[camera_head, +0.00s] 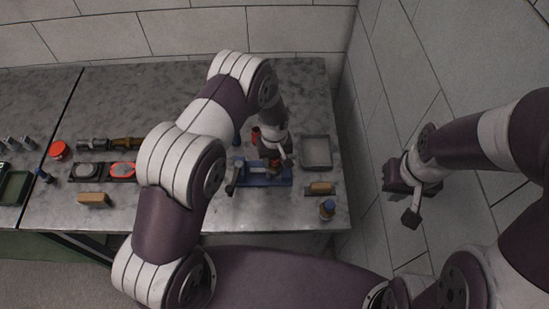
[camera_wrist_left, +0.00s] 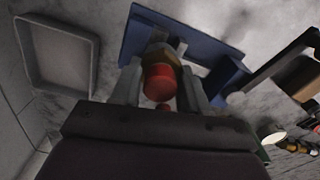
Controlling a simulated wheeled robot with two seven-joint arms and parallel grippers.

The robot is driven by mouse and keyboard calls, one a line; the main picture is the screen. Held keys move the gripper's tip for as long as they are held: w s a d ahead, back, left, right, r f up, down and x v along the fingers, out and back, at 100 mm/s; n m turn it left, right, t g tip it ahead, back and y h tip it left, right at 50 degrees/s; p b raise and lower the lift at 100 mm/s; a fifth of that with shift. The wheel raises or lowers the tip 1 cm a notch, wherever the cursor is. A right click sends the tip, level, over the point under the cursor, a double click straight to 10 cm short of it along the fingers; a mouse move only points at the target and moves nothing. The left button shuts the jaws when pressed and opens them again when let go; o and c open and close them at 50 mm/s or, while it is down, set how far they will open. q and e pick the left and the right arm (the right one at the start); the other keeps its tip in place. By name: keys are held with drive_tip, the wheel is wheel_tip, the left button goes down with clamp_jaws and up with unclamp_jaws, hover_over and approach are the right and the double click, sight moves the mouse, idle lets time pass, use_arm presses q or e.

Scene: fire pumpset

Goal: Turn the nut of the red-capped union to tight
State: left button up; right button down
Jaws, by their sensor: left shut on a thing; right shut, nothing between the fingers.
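The red-capped union (camera_wrist_left: 159,82) shows in the left wrist view, with a brass-coloured nut (camera_wrist_left: 161,54) beyond the red cap. It is at the blue fixture (camera_wrist_left: 200,38), which also shows in the head view (camera_head: 262,181) on the bench. My left gripper (camera_wrist_left: 160,64) has one finger on each side of the union and is shut on its nut. In the head view, my left gripper (camera_head: 274,160) is over the fixture and hides most of the union. My right gripper (camera_head: 407,202) is shut and empty, off the bench to the right.
A grey tray (camera_head: 317,152) lies right of the fixture. A wooden-handled item (camera_head: 320,188) and a blue-topped bottle (camera_head: 327,209) are near the front right. Another red-topped item (camera_head: 256,134) stands behind the fixture. A dark holder (camera_head: 103,171) and wooden block (camera_head: 93,198) lie left.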

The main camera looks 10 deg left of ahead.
use_arm(q)
drive_tip(key=shift+m, duration=0.4)
drive_tip(key=shift+m+b, duration=0.8)
drive_tip(key=m+b, duration=0.1)
drive_tip(key=m, duration=0.1)
drive_tip(key=shift+m, duration=0.3)
drive_tip(key=m+b, duration=0.2)
drive_tip(key=m, duration=0.1)
drive_tip(key=shift+m, duration=0.3)
drive_tip(key=m+b, duration=0.1)
drive_tip(key=m, duration=0.2)
drive_tip(key=shift+m, duration=0.3)
drive_tip(key=m+b, duration=0.1)
drive_tip(key=m, duration=0.2)
drive_tip(key=shift+d+m, duration=0.1)
drive_tip(key=shift+m, duration=0.2)
drive_tip(key=m+b, duration=0.1)
drive_tip(key=m, duration=0.2)
drive_tip(key=shift+r+m, duration=0.1)
drive_tip(key=shift+m, duration=0.2)
drive_tip(key=m+b, duration=0.1)
drive_tip(key=m, duration=0.5)
drive_tip(key=shift+r+m, duration=0.1)
drive_tip(key=shift+m, duration=0.2)
